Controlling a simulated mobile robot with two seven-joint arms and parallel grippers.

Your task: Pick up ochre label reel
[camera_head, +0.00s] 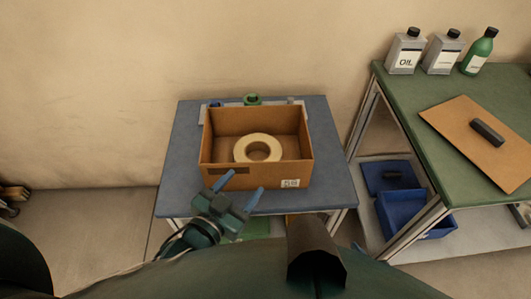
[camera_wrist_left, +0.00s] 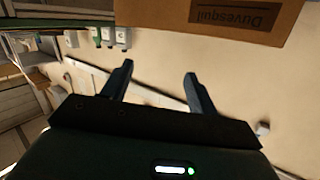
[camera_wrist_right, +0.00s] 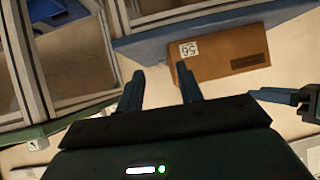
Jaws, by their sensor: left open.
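A pale yellow-tan reel (camera_head: 241,150), the one that fits the ochre label reel, lies flat inside an open cardboard box (camera_head: 256,178) on the blue-grey table. My left gripper (camera_head: 245,182) is open and empty at the near side of the box. In the left wrist view its fingers (camera_wrist_left: 157,78) are apart, with the box's printed side (camera_wrist_left: 285,25) at the top. My right gripper (camera_wrist_right: 160,87) is open and empty in the right wrist view, with the box (camera_wrist_right: 225,58) beyond its fingertips. The reel shows in neither wrist view.
The box walls surround the reel. A green item (camera_head: 251,99) and a blue item (camera_head: 215,103) stand behind the box. A green-topped bench (camera_head: 400,85) at right holds bottles and a brown board (camera_head: 480,140). Blue bins (camera_head: 410,215) sit beneath it.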

